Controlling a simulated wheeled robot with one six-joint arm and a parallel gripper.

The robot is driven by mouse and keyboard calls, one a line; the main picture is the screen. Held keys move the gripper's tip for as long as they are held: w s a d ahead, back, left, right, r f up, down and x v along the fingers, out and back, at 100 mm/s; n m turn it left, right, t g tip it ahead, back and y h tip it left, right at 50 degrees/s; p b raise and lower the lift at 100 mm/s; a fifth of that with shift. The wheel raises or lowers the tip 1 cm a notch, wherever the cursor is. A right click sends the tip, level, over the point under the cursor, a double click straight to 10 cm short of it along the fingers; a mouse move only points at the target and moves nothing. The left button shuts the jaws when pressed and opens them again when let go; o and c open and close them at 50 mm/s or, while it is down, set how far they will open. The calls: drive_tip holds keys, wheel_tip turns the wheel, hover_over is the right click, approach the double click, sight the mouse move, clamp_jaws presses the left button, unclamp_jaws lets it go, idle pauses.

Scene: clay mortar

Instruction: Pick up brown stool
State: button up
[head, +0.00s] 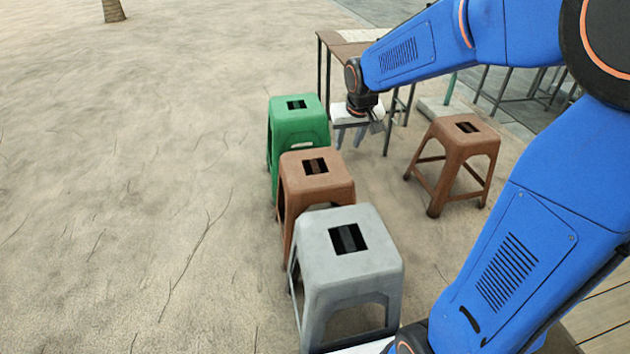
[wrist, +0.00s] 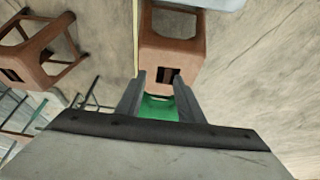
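A brown stool (head: 316,176) stands upright in a row between a green stool (head: 299,123) and a grey stool (head: 350,255); its seat has a rectangular slot. A second brown stool (head: 464,137) stands apart to the right. My gripper (head: 349,145) points down, with its fingers apart and nothing held, to the right of the green stool. In the wrist view, my gripper (wrist: 160,75) is open; the row's brown stool (wrist: 172,52) shows beyond the fingertips, with green (wrist: 158,108) between the fingers. The other brown stool (wrist: 35,55) shows at left.
A wooden-topped table (head: 345,45) with thin dark legs stands behind my gripper. The grey stool also shows at the top of the wrist view (wrist: 205,4). Thin metal legs of other furniture stand at the upper right. The sandy ground (head: 120,190) at left is clear.

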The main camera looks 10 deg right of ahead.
drive_tip(key=w+a+f, duration=0.2)
drive_tip(key=w+f, duration=0.6)
drive_tip(key=w, duration=0.3)
approach(316, 167)
drive_tip(key=x, duration=0.9)
drive_tip(key=shift+f, duration=0.15)
drive_tip(key=x, duration=0.5)
drive_tip(key=shift+w+a, duration=0.2)
drive_tip(key=shift+f, duration=0.3)
clamp_jaws()
